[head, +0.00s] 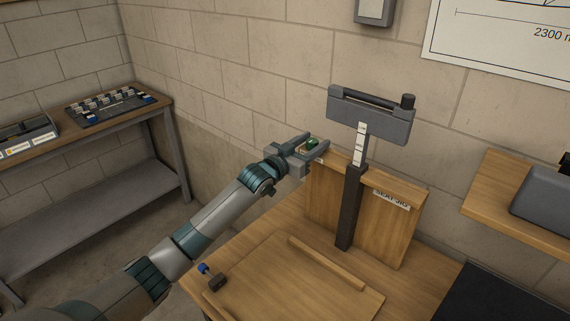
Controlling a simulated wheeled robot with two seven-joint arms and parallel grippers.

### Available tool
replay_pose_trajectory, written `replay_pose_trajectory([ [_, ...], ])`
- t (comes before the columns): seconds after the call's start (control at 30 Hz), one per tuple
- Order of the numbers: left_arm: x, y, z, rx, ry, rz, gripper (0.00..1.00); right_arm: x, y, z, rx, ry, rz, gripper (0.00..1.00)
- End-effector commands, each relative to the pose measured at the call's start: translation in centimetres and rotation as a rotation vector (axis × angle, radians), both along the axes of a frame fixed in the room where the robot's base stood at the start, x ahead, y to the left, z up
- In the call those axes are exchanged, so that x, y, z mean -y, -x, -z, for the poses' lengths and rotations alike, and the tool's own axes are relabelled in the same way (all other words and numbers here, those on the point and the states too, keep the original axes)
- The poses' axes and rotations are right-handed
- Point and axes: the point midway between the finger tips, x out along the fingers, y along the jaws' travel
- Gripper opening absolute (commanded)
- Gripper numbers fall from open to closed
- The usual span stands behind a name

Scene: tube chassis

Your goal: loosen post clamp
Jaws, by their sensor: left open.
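A dark upright post (349,208) stands in front of a wooden board. A pale strip with marks (360,145) rises from its top and carries a grey head (370,119) with a bar and a dark knob (408,101). No clamp can be told apart clearly on the post. My left gripper (318,149) is open, left of the post and apart from it, near the board's top left corner. A small green thing (312,142) shows at its fingers; I cannot tell whether it is held or part of the gripper. My right gripper is out of view.
The wooden board (328,205) bears a label (391,199). A wooden strip (326,262) lies on the bench, with a small dark block with a blue top (214,278) to its left. A side bench (90,125) holds a tray of parts (110,108). A shelf (515,205) juts out right.

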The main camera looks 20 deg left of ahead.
Motion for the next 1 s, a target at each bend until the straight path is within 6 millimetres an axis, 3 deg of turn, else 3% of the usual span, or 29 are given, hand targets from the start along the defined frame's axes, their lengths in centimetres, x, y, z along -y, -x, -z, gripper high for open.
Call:
replay_pose_trajectory([
  [0.6, -3.6, 9.7, 0.2, 0.002, -0.002, 0.001, 0.47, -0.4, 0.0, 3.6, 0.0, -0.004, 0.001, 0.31],
  [0.8, -4.4, 11.7, 0.0, 0.004, -0.001, 0.002, 0.47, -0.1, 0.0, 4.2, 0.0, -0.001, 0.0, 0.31],
  [1.0, -4.7, 12.4, -0.1, 0.003, -0.001, 0.002, 0.47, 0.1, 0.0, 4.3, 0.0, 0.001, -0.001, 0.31],
])
